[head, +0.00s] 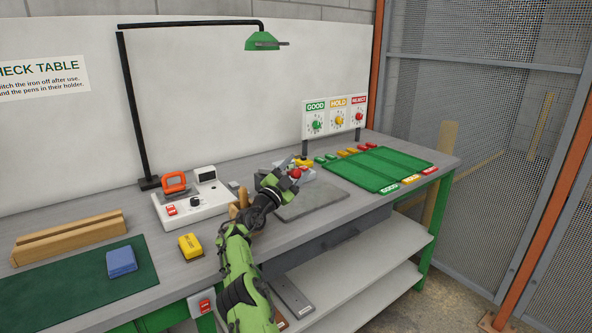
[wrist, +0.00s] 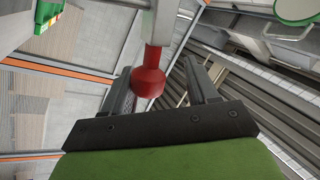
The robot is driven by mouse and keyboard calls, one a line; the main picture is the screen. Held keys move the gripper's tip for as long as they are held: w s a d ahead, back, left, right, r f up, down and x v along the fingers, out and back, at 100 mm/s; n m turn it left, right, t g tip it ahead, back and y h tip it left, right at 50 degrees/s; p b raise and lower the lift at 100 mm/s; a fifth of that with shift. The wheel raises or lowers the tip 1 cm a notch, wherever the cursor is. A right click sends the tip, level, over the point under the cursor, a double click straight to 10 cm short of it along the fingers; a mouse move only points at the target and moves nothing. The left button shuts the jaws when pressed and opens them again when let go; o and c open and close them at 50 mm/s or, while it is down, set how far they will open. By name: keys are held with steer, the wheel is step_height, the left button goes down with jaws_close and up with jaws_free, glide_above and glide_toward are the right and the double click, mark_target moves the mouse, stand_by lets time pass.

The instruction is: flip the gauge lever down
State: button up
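The gauge (head: 308,176) is a pale unit on the bench behind my gripper, partly hidden by it. A red knob (head: 296,173) shows at the gauge beside my fingers. The knob looks nearer the left finger, with a clear gap to the right one. I cannot tell whether it touches.
A grey mat (head: 312,201) lies in front of the gauge and a green sorting tray (head: 375,169) to its right. A white soldering station (head: 190,207), a yellow block (head: 190,246) and a blue block (head: 121,262) are left. A lamp (head: 262,41) overhangs the bench.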

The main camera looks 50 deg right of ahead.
step_height(320, 180, up, 10)
steer(key=p, duration=0.6)
steer(key=shift+r, duration=0.15)
steer(key=shift+s, duration=0.1)
